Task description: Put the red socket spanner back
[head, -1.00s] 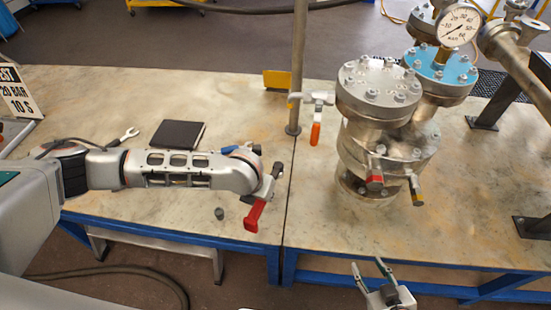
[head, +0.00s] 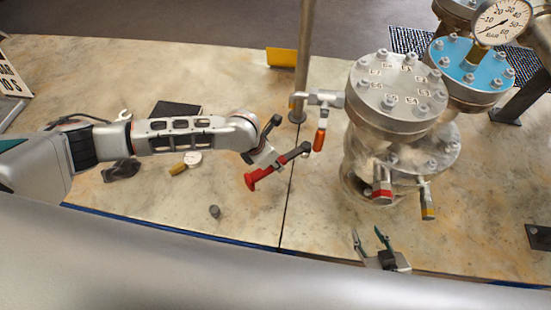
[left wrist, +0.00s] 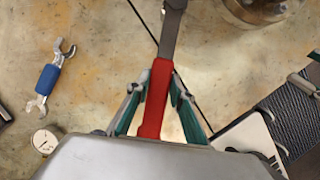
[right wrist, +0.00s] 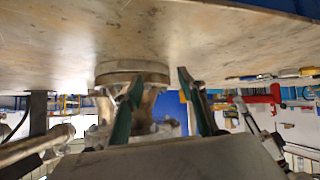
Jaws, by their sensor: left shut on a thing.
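The red socket spanner (head: 258,177) is in my left gripper (head: 266,158), over the table beside the seam. In the head view its red handle points down left and its dark socket end points up right, towards the vessel. In the left wrist view the fingers (left wrist: 158,95) close on both sides of the red handle (left wrist: 157,100), and the dark shank runs off the top edge. My right gripper (head: 372,242) is open and empty by the table's front edge. In the right wrist view nothing is between its fingers (right wrist: 158,85).
The flanged vessel (head: 398,100) stands right of the spanner, with an orange-handled valve (head: 320,138) on its near left and a post (head: 304,60) behind. A blue-handled spanner (left wrist: 47,80), a dark book (head: 176,108) and a small grey piece (head: 214,211) lie on the table.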

